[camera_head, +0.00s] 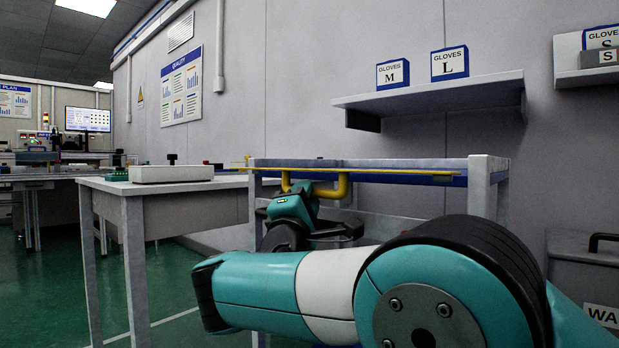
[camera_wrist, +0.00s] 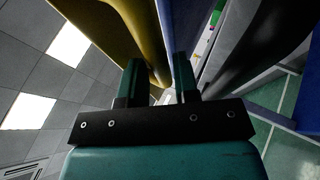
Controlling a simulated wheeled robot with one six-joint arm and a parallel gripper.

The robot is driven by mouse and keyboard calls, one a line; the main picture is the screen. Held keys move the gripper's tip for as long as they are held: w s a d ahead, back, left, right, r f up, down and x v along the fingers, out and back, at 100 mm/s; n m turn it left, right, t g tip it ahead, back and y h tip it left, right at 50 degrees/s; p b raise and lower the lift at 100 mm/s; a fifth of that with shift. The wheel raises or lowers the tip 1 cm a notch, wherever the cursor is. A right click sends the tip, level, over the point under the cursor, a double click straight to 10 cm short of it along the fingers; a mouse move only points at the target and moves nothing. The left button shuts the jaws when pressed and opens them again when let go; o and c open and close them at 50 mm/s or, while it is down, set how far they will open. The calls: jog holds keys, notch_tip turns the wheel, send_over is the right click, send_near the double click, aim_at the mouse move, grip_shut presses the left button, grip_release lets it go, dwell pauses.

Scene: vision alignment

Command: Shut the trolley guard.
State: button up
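The trolley (camera_head: 488,168) stands against the wall in the head view, with a thin yellow guard bar (camera_head: 400,173) along its upper front edge. A bent yellow handle (camera_head: 343,189) hangs below the bar. My gripper (camera_head: 301,188) is right at the left part of this handle; the arm hides much of the trolley below. In the wrist view, my gripper's two dark fingers (camera_wrist: 157,82) stand apart, and the yellow handle (camera_wrist: 133,30) runs close past the left finger. I cannot tell whether the handle lies between the fingers or touches them.
A grey workbench (camera_head: 160,189) with a white box (camera_head: 171,174) stands left of the trolley. A shelf (camera_head: 430,97) with glove boxes (camera_head: 450,64) is above. A grey bin (camera_head: 582,272) is at the right. Green floor (camera_head: 175,290) is free at the left.

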jog(key=shift+x, duration=1)
jog(key=shift+a, duration=0.1)
jog(key=shift+c, duration=0.3)
grip_shut()
jog(key=shift+p, duration=0.3)
